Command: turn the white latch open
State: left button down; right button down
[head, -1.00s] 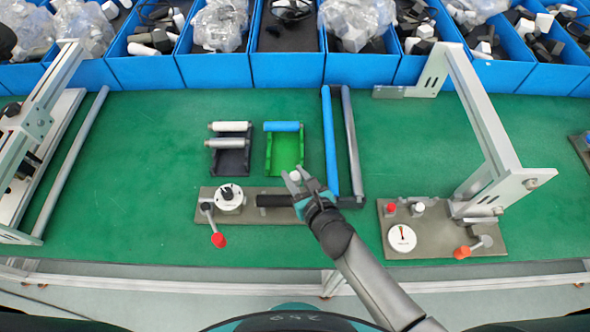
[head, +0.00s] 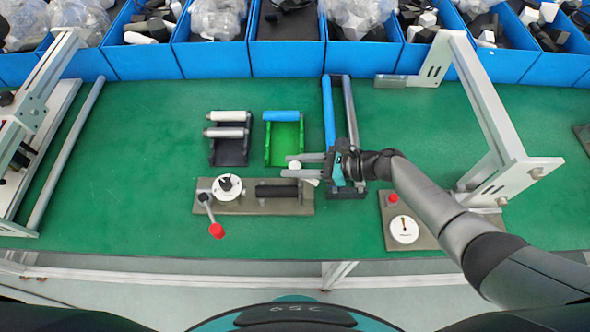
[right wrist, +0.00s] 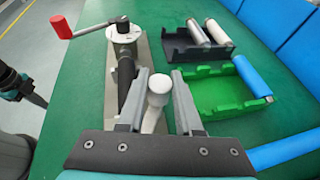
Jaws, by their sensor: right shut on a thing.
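The white latch (head: 295,165) is at the right end of a grey-brown plate (head: 300,208). It has a rounded white knob, which also shows in the right wrist view (right wrist: 159,86). My right gripper (head: 300,165) comes in from the right and is shut on the latch, a finger on each side of the knob. In the right wrist view the latch stands between the grey fingers (right wrist: 158,100), with its lower part hidden by the gripper. Part of what looks like my left arm (right wrist: 18,82) shows at the left edge of that view; its fingers cannot be made out.
On the same plate are a black cylinder (head: 279,191), a white dial (head: 228,186) and a red-tipped crank (head: 216,231). Behind it stand a black holder (head: 230,156) and a green holder (head: 284,150). A metal frame (head: 490,110) rises at the right. Blue bins (head: 286,58) line the back.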

jog(key=n+g+b, duration=0.2)
jog(key=b, duration=0.1)
jog(key=n+g+b, duration=0.2)
jog(key=g+b, duration=0.1)
jog(key=shift+f+n, duration=0.2)
jog(key=shift+n, duration=0.1)
jog(key=shift+r+n+g+b, duration=0.15)
jog(key=shift+n+g+b, duration=0.45)
jog(key=shift+g+b, duration=0.35)
jog(key=c, duration=0.6)
grip_release()
jog(key=b+v, duration=0.1)
jog(key=v, duration=1.4)
jog(key=shift+d+r+b, duration=0.1)
jog(key=shift+r+b, duration=0.05)
jog(key=shift+b, duration=0.2)
